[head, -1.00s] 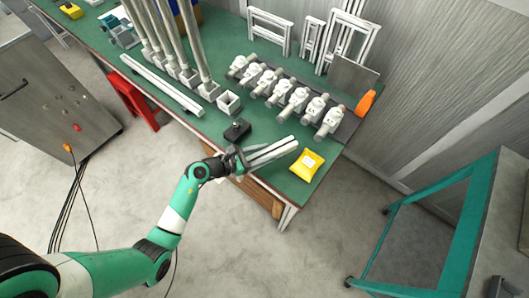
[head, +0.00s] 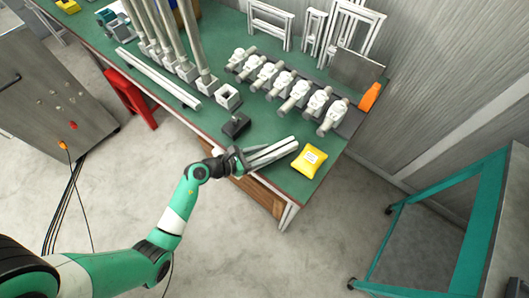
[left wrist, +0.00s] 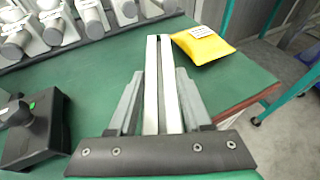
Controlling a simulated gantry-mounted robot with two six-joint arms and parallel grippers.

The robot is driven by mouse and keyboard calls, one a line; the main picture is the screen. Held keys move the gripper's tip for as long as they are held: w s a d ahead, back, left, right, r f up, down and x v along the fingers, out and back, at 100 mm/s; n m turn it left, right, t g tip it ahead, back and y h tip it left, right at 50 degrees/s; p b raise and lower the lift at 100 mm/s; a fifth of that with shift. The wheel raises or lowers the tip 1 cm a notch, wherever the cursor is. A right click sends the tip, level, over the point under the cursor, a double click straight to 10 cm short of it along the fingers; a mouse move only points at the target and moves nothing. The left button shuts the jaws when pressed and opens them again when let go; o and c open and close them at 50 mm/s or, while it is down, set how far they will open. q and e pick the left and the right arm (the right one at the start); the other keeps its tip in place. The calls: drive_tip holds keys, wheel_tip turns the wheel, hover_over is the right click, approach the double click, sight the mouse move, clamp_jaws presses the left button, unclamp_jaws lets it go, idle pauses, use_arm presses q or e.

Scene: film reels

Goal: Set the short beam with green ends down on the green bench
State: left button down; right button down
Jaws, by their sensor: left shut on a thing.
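A short pale beam (head: 286,145), seen as two white strips with a gap between them, is in my left gripper (head: 264,157). In the left wrist view the beam (left wrist: 152,65) runs between the two grey fingers of the gripper (left wrist: 159,82) and points away over the bench. The fingers are shut on it. I cannot make out green on its ends; the near end is hidden by the gripper. The green bench (head: 215,118) lies under the beam near its front right corner. I cannot tell whether the beam touches the bench top. My right gripper is not in view.
A yellow packet (head: 309,160) lies just right of the beam's far end. A black block with a knob (head: 236,125) stands left of the gripper. Several grey-white fittings (head: 298,96) line the back, and a long white beam (head: 158,77) lies left.

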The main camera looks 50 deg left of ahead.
use_arm(q)
drive_tip(key=shift+f, duration=0.35)
drive_tip(key=shift+c, duration=1.3)
unclamp_jaws()
drive_tip(key=p+v, duration=0.3)
drive_tip(key=v, duration=0.8)
drive_tip(key=shift+s, duration=0.25)
drive_tip(key=shift+a+r, duration=0.1)
drive_tip(key=shift+a, duration=0.05)
